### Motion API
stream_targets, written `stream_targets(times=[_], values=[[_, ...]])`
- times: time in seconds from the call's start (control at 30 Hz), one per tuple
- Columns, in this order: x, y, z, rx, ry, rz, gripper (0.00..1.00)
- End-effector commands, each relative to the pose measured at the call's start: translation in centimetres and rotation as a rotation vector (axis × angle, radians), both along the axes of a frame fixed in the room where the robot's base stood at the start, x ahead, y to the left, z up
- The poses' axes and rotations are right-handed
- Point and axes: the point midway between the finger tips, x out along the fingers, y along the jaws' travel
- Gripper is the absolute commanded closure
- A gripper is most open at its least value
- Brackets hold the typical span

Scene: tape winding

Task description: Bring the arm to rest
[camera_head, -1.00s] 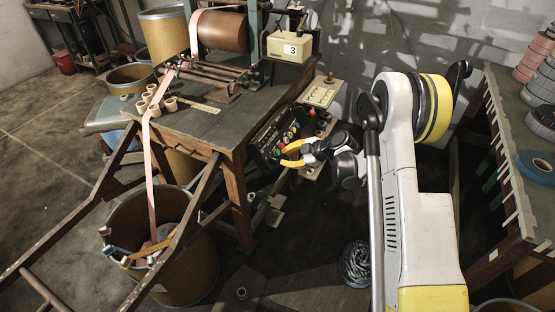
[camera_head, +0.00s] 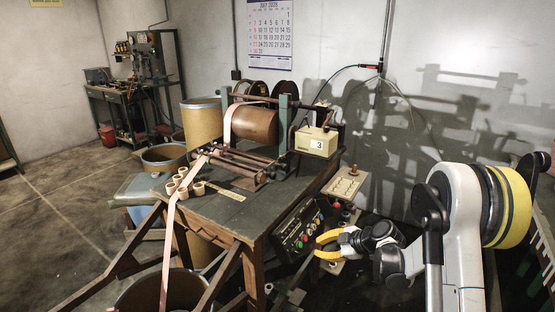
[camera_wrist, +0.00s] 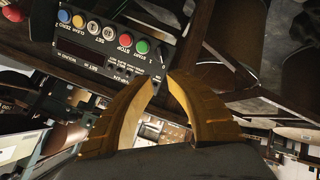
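My gripper (camera_head: 318,247) has yellow fingers and hangs at the right side of the workbench (camera_head: 215,212), just right of the control panel (camera_head: 297,232). In the wrist view, the two finger tips (camera_wrist: 162,82) stand a little apart with nothing between them. The control panel (camera_wrist: 105,50) with coloured buttons lies beyond the tips in that view. My white arm reaches in from the right of the head view. The gripper appears clear of the panel, though the exact gap is hard to tell.
The winding drum (camera_head: 256,126) and a cream box marked 3 (camera_head: 316,142) stand on the bench. A pink tape (camera_head: 170,232) runs down into a large bin (camera_head: 135,296). A wooden board (camera_head: 345,184) sits right of the bench, above the gripper. A wall rises behind.

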Motion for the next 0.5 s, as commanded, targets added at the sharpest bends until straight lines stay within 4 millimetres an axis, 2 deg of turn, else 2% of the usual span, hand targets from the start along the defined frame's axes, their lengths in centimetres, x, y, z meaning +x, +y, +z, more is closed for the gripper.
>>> stream_targets(times=[0.13, 0.27, 0.4, 0.5], values=[[-2.1, 0.9, 5.1, 0.016, 0.111, -0.117, 0.83], [-5.4, 1.6, 10.1, 0.036, 0.222, -0.27, 0.83], [-9.9, 2.1, 14.4, 0.061, 0.319, -0.445, 0.83], [-13.6, 2.3, 16.9, 0.083, 0.372, -0.573, 0.83]])
